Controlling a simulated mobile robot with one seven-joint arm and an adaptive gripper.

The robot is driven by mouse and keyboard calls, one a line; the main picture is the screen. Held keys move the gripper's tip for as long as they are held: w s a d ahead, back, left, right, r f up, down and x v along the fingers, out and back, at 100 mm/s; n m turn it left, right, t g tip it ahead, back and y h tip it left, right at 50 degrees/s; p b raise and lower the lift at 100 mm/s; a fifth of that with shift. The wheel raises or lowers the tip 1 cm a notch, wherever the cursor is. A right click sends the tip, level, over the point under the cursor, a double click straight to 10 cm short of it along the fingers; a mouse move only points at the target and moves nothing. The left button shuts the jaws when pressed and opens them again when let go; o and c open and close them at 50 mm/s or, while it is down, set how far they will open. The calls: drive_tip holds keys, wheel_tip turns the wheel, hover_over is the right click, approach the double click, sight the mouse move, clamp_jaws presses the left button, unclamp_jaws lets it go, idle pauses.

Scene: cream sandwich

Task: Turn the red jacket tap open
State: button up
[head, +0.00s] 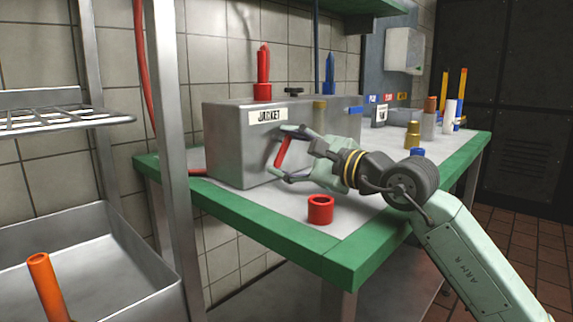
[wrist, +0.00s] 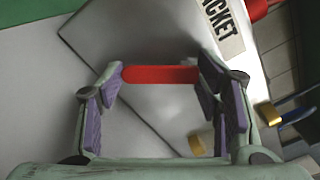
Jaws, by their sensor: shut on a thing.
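The red jacket tap lever (head: 283,152) is on the front face of a grey metal box (head: 228,150), under the label JACKET (head: 268,116). In the head view the lever stands tilted, its top leaning right. My gripper (head: 283,155) is at the front of the box with a finger at each end of the lever, shut on it. In the wrist view the red lever (wrist: 160,75) spans between the two fingers (wrist: 160,85), its ends touching or close to the pads. The lever's pivot is hidden.
A red ring-shaped cup (head: 320,210) stands on the green-edged table (head: 335,255) in front of the box. Red (head: 263,70) and blue (head: 329,75) fittings rise from the box top. A brass piece (head: 412,135) and several bottles stand right. A steel rack post (head: 172,150) stands left.

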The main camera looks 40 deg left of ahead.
drive_tip(key=n, duration=0.1)
drive_tip(key=n+b, duration=0.1)
drive_tip(key=n, duration=0.1)
drive_tip(key=shift+w+f, duration=0.25)
drive_tip(key=shift+w, duration=0.1)
drive_tip(key=shift+w+n+b, duration=0.15)
drive_tip(key=shift+n+b, duration=0.2)
drive_tip(key=shift+n, duration=0.6)
drive_tip(key=shift+w+n+b, duration=0.15)
drive_tip(key=shift+n+b, duration=0.15)
drive_tip(key=shift+n, duration=0.65)
drive_tip(key=o, duration=1.2)
drive_tip(key=shift+c, duration=0.2)
